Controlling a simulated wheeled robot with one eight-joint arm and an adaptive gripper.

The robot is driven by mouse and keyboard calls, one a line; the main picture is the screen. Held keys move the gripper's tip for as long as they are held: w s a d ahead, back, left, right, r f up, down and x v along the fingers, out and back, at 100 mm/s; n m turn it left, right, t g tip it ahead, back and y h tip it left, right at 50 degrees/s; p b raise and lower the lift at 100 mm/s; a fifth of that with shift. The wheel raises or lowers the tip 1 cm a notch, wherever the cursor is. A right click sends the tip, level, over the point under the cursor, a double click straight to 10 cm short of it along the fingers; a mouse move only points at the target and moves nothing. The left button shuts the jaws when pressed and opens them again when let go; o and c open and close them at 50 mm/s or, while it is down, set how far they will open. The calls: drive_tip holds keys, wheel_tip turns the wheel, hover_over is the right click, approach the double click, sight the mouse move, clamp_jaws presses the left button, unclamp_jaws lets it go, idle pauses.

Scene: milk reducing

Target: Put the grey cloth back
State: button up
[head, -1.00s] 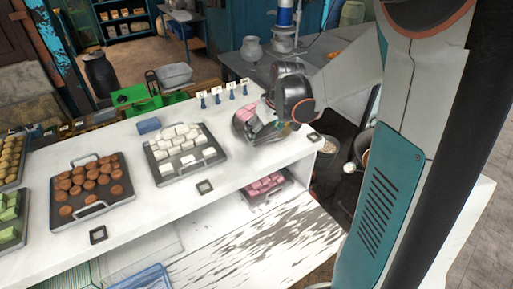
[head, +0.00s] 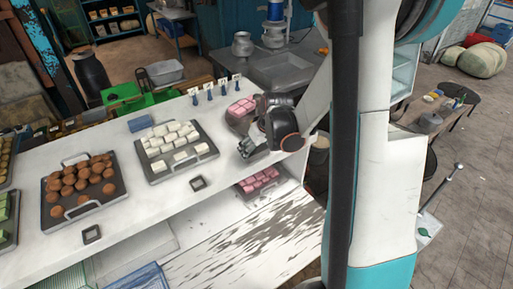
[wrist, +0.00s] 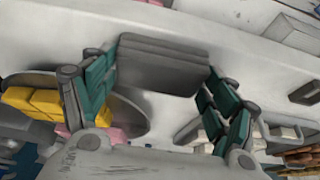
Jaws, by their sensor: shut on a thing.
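The grey cloth (wrist: 160,68) is a folded, layered flat bundle between the fingers in the wrist view. My gripper (wrist: 158,84) is shut on it, with one teal finger at each side. In the head view my gripper (head: 249,148) is low at the right end of the white counter (head: 222,176), near its front edge. The cloth is hard to tell from the fingers there. Whether it touches the counter I cannot tell.
A tray of white pieces (head: 172,139), a tray of brown pieces (head: 80,180) and a blue folded cloth (head: 142,124) are left. Pink pieces (head: 257,182) sit below.

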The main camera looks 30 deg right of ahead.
drive_tip(key=shift+f, duration=0.1)
drive_tip(key=o, duration=0.8)
drive_tip(key=shift+f, duration=0.1)
drive_tip(key=shift+c, duration=0.2)
drive_tip(key=o, duration=0.4)
drive_tip(key=shift+o, duration=0.2)
drive_tip(key=p+v, duration=0.1)
drive_tip(key=v, duration=1.1)
drive_tip(key=shift+r, duration=0.25)
drive_tip(key=shift+w, duration=0.1)
